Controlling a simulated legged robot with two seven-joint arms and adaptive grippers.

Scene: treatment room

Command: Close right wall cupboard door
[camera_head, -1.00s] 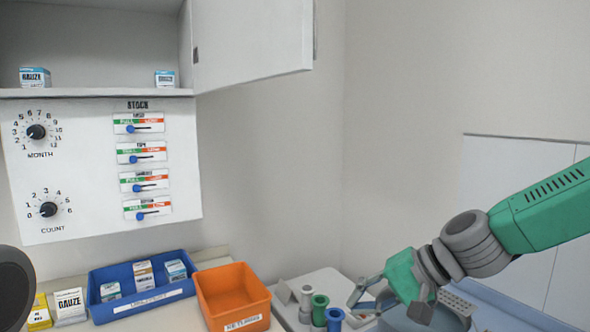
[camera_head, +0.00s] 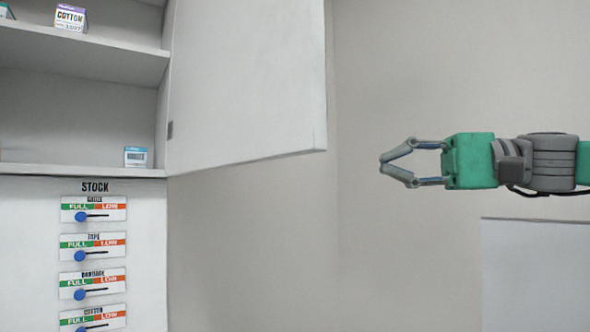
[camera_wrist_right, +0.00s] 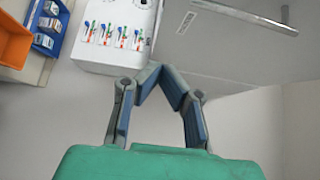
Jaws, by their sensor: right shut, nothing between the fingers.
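The right wall cupboard door (camera_head: 250,80) is white and stands open, swung out to the right of the cupboard (camera_head: 85,110). My right gripper (camera_head: 382,168) is shut and empty, with green housing, to the right of the door's free edge and apart from it. In the right wrist view the gripper (camera_wrist_right: 155,70) shows with its fingertips together, and the door (camera_wrist_right: 230,50) with its metal bar handle (camera_wrist_right: 245,15) is beyond it at the upper right. My left gripper is not in view.
Boxes stand on the cupboard shelves, including a cotton box (camera_head: 70,18) and a small box (camera_head: 136,157). The stock panel (camera_head: 92,250) with blue sliders is below. An orange bin (camera_wrist_right: 12,40) and blue tray (camera_wrist_right: 48,25) show in the wrist view. Wall space around the gripper is free.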

